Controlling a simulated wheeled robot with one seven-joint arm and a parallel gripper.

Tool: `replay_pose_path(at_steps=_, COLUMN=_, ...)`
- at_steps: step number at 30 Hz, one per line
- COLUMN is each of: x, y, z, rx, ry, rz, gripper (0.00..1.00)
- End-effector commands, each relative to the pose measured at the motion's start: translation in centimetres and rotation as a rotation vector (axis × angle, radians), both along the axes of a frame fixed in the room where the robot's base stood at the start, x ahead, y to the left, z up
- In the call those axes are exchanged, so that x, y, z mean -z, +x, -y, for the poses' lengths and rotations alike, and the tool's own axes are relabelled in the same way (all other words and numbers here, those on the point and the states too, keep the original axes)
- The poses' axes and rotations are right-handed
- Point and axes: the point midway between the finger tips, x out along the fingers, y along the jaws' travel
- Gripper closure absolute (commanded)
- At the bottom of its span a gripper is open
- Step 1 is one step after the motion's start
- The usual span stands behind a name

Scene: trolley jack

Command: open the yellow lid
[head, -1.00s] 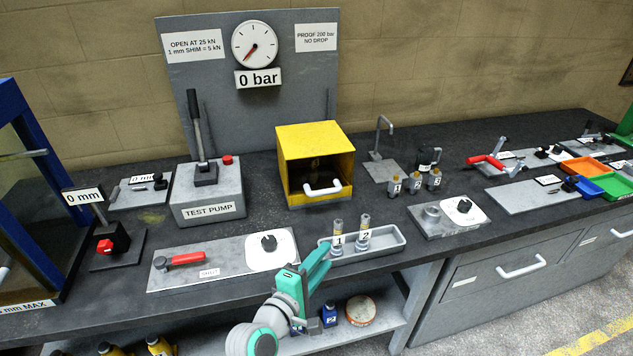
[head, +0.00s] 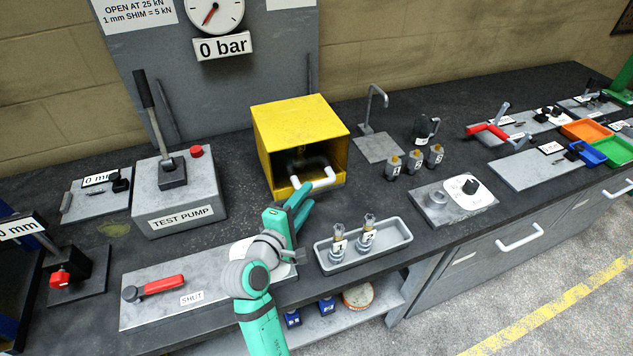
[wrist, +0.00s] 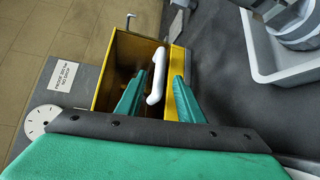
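The yellow lid (head: 298,122) is a box-shaped cover standing on the bench with its dark front opening towards me. A white bar handle (head: 315,178) runs along its lower front edge. The lid (wrist: 112,60) and the handle (wrist: 158,76) also show in the wrist view. My gripper (head: 301,195) is just in front of the handle. In the wrist view my gripper (wrist: 158,88) has its two teal fingers apart, one on each side of the handle, with gaps visible. I cannot tell whether the fingertips reach past the bar. The inside of the lid is dark and partly hidden.
The test pump (head: 178,195) with its upright lever stands left of the lid. A grey tray (head: 392,243) with two numbered fittings lies right of my gripper. A plate with a red-handled valve (head: 160,287) lies at front left. A bent pipe stand (head: 377,145) stands to the right.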

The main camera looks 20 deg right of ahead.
Motion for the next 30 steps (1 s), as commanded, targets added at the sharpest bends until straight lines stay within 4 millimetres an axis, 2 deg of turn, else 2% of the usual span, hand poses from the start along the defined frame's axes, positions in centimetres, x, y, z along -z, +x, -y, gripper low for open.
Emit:
replay_pose_path(at_steps=3, x=0.3, y=1.6, z=1.6, rx=0.002, ry=0.000, rz=-0.001, gripper=0.66)
replay_pose_path(at_steps=9, x=0.8, y=3.9, z=3.6, rx=0.000, ry=-0.001, rz=-0.001, gripper=0.66)
replay_pose_path(at_steps=15, x=1.0, y=4.9, z=5.3, rx=0.007, ry=0.000, rz=0.000, gripper=0.66)
replay_pose_path(at_steps=25, x=1.1, y=5.1, z=5.3, rx=0.004, ry=0.000, rz=-0.001, gripper=0.66)
replay_pose_path(at_steps=26, x=1.1, y=5.1, z=5.2, rx=0.003, ry=0.000, rz=-0.001, gripper=0.71)
replay_pose_path(at_steps=27, x=1.1, y=5.1, z=5.2, rx=0.003, ry=0.000, rz=-0.001, gripper=0.80)
replay_pose_path(at_steps=30, x=1.1, y=5.2, z=5.1, rx=0.001, ry=0.000, rz=-0.001, gripper=1.00)
